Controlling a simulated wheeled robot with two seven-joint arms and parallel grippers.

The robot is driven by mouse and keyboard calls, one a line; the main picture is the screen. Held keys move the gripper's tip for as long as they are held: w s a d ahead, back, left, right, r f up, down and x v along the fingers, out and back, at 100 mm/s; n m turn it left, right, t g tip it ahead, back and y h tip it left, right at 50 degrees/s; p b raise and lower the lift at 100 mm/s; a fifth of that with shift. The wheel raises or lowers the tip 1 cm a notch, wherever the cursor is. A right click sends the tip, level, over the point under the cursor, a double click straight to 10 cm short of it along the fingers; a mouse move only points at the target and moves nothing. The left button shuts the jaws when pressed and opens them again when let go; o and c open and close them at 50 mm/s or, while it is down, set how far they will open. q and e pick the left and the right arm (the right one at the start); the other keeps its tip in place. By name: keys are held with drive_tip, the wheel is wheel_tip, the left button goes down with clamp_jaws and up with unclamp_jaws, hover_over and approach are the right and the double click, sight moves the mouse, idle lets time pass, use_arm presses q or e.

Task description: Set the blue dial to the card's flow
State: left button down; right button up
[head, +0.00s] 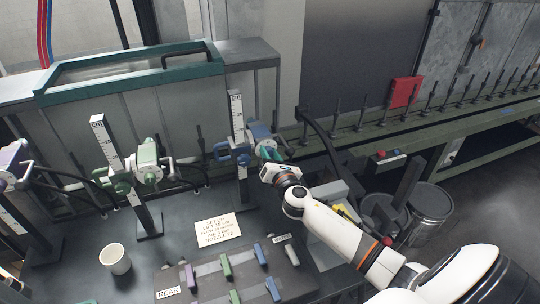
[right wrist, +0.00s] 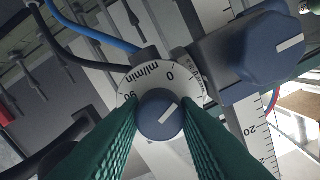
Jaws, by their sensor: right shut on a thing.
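My right gripper (head: 270,154) reaches the blue unit (head: 259,133) on the right-hand post. The right wrist view shows its two green, ribbed fingers closed on either side of the round blue dial (right wrist: 160,115). The dial's white pointer line slants to the upper right. Behind it is a white scale plate (right wrist: 146,84) marked ml/min, with 0 near the upper right and 90 at the left. The fingers cover the lower part of the scale. The card (head: 217,230) lies on the table; its flow number is too small to read surely. My left gripper is not in view.
A larger blue knob (right wrist: 262,48) sits close to the right of the dial. A green unit (head: 148,160) stands on another post at the left. A white cup (head: 115,259) and a tray (head: 210,265) of coloured pieces stand in front.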

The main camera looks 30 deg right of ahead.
drive_tip(key=m+b, duration=0.1)
drive_tip(key=m, duration=0.2)
drive_tip(key=m+b, duration=0.1)
drive_tip(key=m, duration=0.2)
drive_tip(key=shift+m, duration=0.3)
drive_tip(key=m, duration=0.3)
drive_tip(key=shift+d+f+m, duration=0.1)
drive_tip(key=shift+m, duration=0.2)
drive_tip(key=shift+m+b, duration=0.35)
drive_tip(key=shift+m, duration=1.25)
drive_tip(key=o, duration=1)
drive_tip(key=shift+c, duration=0.2)
drive_tip(key=shift+s, duration=0.15)
